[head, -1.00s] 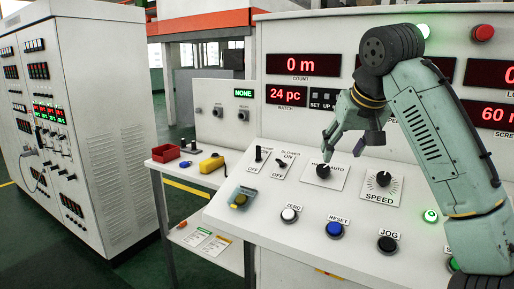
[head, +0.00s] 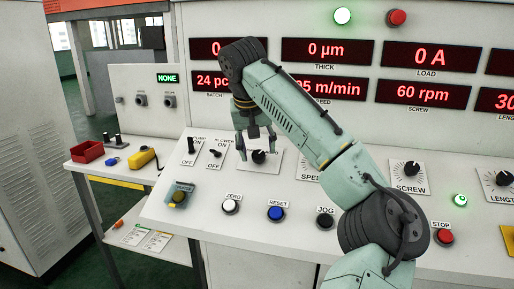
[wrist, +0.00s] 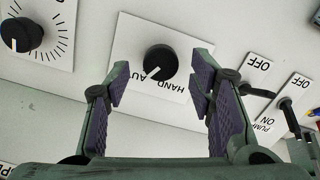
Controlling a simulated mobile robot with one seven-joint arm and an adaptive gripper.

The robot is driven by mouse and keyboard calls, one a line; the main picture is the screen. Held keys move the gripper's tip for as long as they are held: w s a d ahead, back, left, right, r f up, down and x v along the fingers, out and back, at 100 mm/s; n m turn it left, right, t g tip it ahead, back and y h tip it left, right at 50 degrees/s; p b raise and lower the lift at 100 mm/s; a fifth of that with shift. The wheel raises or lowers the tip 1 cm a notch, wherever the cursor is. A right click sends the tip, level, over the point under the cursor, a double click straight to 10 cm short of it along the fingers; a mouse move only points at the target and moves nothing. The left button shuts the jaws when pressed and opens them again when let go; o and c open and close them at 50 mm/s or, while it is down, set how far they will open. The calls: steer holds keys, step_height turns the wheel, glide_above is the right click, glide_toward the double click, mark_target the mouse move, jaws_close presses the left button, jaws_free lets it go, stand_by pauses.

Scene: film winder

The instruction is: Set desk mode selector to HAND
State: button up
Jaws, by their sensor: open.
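The desk mode selector is a round black knob (wrist: 160,61) on a white HAND/AUTO plate (wrist: 187,30), which appears upside down in the wrist view. Its white pointer line points to the lower left there, toward the AUTO lettering. In the head view the knob (head: 258,156) sits on the sloping desk, its plate partly hidden by my gripper and arm. My gripper (head: 257,143) points down at it, open and empty. In the wrist view its fingers (wrist: 160,83) stand left and right of the knob, with a gap to each side; I cannot tell whether the tips reach knob height.
PUMP (head: 191,146) and BLOWER (head: 215,153) switches are close left of the selector; the SPEED plate (head: 309,171) is to its right, partly behind my arm. ZERO (head: 230,207), RESET (head: 275,213) and JOG (head: 324,221) buttons line the front. Displays fill the upright panel behind.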

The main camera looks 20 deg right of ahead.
steer(key=shift+x, duration=0.8)
steer(key=shift+c, duration=0.3)
steer(key=c, duration=1.1)
